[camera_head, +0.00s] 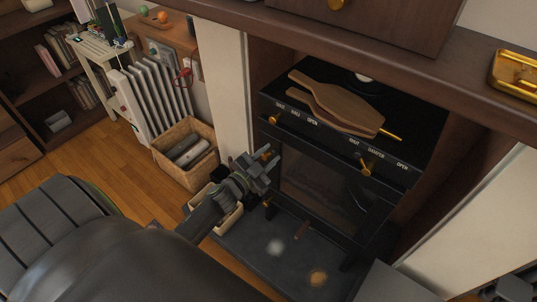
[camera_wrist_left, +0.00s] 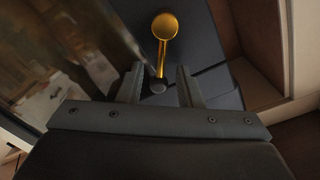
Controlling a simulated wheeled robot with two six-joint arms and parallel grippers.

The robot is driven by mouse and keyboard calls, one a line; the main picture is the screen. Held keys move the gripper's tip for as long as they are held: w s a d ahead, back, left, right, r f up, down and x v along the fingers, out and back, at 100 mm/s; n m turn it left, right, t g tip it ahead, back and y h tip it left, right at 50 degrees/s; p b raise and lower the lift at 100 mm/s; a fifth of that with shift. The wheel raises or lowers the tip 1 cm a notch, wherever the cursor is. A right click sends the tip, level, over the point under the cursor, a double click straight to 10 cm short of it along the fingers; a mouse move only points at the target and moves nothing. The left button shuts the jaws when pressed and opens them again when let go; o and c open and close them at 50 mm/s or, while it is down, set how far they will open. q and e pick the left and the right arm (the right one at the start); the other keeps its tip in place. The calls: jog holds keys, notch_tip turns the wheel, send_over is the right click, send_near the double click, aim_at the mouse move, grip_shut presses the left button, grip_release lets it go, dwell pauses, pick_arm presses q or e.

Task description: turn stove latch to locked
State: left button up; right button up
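The black stove (camera_head: 325,150) stands in a recess, and its glass door (camera_head: 318,185) looks closed. My left gripper (camera_head: 268,163) is at the left edge of the door. In the left wrist view, a gold latch handle (camera_wrist_left: 164,40) with a round gold end and a dark tip reaches toward my left gripper (camera_wrist_left: 159,80). The two fingers stand apart on either side of the dark tip, with visible gaps, so the gripper is open. In the head view the gripper mostly covers the latch. A dark part of what seems my right gripper (camera_head: 512,289) shows at the bottom right corner.
Wooden boards (camera_head: 335,105) lie on the stove top. A gold damper lever (camera_head: 367,169) sits on the stove front. A wicker basket (camera_head: 185,152) and a white radiator (camera_head: 155,92) stand to the left. The dark hearth slab (camera_head: 245,250) lies below the stove.

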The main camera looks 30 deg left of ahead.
pick_arm(q)
jog(key=shift+w, duration=0.15)
grip_shut()
